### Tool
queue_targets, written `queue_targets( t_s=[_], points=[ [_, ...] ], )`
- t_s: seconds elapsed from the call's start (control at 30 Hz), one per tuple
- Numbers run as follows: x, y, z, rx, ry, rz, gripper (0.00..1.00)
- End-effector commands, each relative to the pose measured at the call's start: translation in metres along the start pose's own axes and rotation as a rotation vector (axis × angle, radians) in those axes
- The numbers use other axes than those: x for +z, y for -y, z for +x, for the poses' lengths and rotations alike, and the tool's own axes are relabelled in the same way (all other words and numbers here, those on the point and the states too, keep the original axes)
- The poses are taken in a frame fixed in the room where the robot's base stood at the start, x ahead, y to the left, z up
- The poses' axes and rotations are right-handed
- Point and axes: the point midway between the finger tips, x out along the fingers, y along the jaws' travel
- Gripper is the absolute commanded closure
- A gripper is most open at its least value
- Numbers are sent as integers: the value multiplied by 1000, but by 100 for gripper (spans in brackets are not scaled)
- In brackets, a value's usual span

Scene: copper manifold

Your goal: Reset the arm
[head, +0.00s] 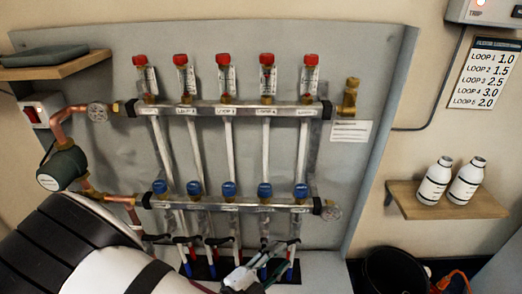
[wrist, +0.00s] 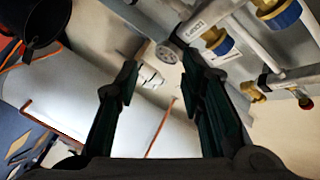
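My gripper (wrist: 160,90) is open and empty in the wrist view, its two dark fingers well apart. In the head view my arm comes in from the lower left, and its end is low in front of the manifold, partly cut off by the bottom edge. The copper manifold's upper bar (head: 228,110) carries several red-capped flow meters (head: 223,75). Its lower bar (head: 232,205) carries several blue caps (head: 229,189). In the wrist view blue caps (wrist: 216,41) show at the upper right, close beyond the right finger; I see no contact.
A shelf (head: 470,209) at the right holds two white bottles (head: 435,181). A black bucket (head: 392,272) stands below it. A green pump (head: 63,167) on copper pipe is at the left. A loop list (head: 487,75) hangs at the upper right.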

Motion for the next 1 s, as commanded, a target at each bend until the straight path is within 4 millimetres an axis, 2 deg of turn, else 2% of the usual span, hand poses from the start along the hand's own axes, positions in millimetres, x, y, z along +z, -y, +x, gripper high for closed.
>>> queue_targets(
  t_s=[0.03,0.2,0.5,0.77,1.0],
  points=[
    [-15,10,6,60,-44,111,64],
    [-65,32,22,224,-216,486,64],
    [-157,53,37,426,-608,1125,64],
    [-232,58,33,500,-1028,1640,64],
    [-292,56,14,479,-1478,2063,64]
  ],
)
